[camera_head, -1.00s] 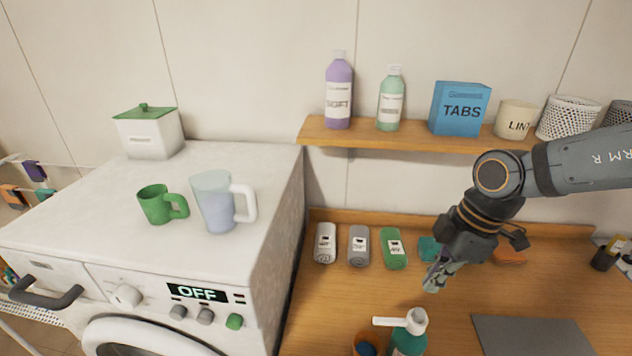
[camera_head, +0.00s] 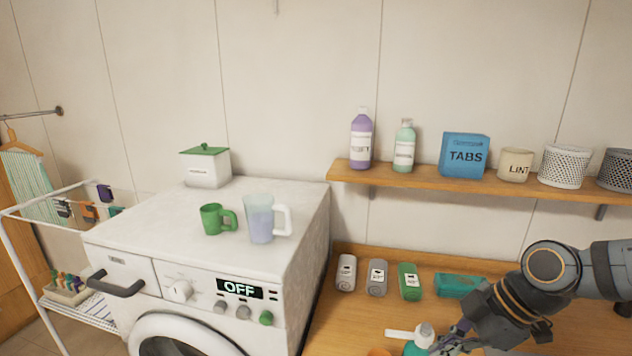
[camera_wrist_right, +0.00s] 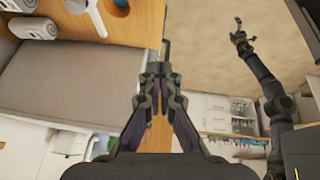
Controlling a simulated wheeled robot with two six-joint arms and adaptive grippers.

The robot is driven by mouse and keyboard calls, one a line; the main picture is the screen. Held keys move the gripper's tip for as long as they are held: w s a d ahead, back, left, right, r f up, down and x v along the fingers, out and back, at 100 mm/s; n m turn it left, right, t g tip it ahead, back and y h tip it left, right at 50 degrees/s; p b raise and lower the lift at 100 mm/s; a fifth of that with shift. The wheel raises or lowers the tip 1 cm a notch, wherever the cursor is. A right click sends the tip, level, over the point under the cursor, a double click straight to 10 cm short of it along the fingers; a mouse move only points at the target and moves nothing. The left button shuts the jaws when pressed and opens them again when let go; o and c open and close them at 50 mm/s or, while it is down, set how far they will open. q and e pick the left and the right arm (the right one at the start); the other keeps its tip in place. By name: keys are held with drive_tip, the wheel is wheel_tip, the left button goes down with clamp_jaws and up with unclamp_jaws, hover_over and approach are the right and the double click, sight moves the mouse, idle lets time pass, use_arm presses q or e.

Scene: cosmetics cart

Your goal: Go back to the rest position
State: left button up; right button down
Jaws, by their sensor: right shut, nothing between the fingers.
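My right gripper (camera_head: 447,343) is low at the right of the head view, beside the white pump top of a teal bottle (camera_head: 418,340). Its fingertips are partly cut off or hard to make out there. In the right wrist view the right gripper (camera_wrist_right: 160,72) has its dark fingers together with nothing between them. My left gripper (camera_wrist_right: 243,38) shows small at the upper right of that view, over the floor and apart from the furniture.
A washing machine (camera_head: 215,270) stands left, with a green mug (camera_head: 212,219), a jug (camera_head: 260,222) and a lidded box (camera_head: 205,168) on top. A shelf (camera_head: 420,179) holds bottles, a TABS box and baskets.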

drive_tip(key=w+a+r+m+t+y, duration=0.25)
drive_tip(key=w+t+y, duration=0.25)
drive_tip(key=w+t, duration=0.4)
drive_tip(key=s+d+f+m+t+h, duration=0.2)
drive_tip(key=d+f+m+t+h, duration=0.1)
drive_tip(key=d+f+m+h, duration=0.85)
drive_tip(key=s+a+f+m+g, duration=0.1)
drive_tip(key=s+a+f+g, duration=0.3)
drive_tip(key=s+f, duration=0.45)
drive_tip(key=s+a+f+g, duration=0.2)
drive_tip(key=s+f+g, duration=0.45)
drive_tip(key=s, duration=0.35)
wheel_tip(320, 180, down, 25)
drive_tip(key=s+d+g, duration=0.1)
drive_tip(key=d, duration=0.1)
use_arm(q)
drive_tip(key=shift+s+f+b, duration=0.6)
drive_tip(key=shift+s+f, duration=0.1)
drive_tip(key=shift+s, duration=0.1)
use_arm(e)
drive_tip(key=s+d+f+g, duration=0.1)
drive_tip(key=s+f, duration=1.8)
drive_tip(key=shift+s+d+m, duration=0.2)
drive_tip(key=shift+s+m, duration=0.2)
